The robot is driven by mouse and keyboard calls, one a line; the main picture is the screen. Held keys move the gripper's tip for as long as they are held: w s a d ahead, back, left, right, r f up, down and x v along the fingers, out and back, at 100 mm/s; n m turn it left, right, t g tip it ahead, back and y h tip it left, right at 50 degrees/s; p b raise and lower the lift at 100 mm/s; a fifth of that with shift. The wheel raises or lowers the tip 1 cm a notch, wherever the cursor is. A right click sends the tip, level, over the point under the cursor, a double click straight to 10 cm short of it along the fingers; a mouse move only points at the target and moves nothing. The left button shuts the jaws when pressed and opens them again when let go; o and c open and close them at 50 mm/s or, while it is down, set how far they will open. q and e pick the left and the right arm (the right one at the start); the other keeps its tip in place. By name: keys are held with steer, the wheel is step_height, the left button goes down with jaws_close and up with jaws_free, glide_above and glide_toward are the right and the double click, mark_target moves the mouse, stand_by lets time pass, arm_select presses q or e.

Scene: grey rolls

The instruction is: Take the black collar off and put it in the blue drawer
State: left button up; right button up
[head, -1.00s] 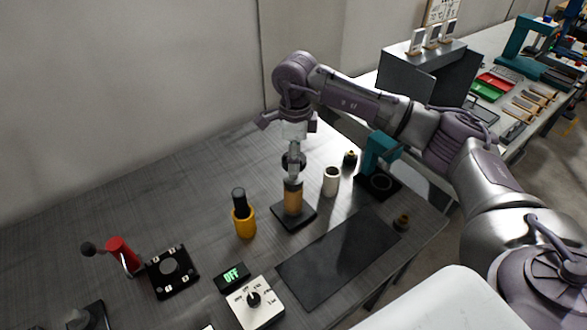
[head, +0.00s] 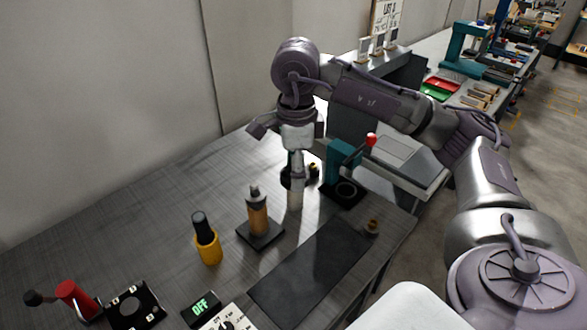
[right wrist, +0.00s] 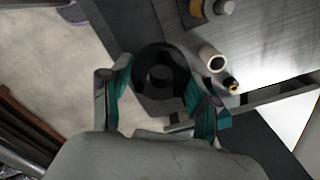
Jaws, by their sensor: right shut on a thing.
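My right gripper (head: 298,172) is shut on the black collar (right wrist: 160,76), a dark ring between the teal finger pads in the right wrist view. In the head view the collar (head: 286,180) is partly hidden by the gripper. The gripper is above the table, to the right of the tan post (head: 257,216) on its black base, and the collar is clear of the post. The post's top also shows at the upper edge of the right wrist view (right wrist: 216,6). I cannot make out a blue drawer. My left gripper is not in view.
A white cylinder (head: 295,196) stands below the gripper, with a teal press (head: 340,165) close to its right. A yellow cup with a black-handled tool (head: 208,247) and a dark mat (head: 310,270) are nearer. A grey cabinet (head: 355,110) stands behind. The table's far left is clear.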

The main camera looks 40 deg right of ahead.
step_height(320, 180, down, 5)
steer(key=b, duration=0.4)
steer(key=shift+f, duration=0.1)
stand_by(0.4)
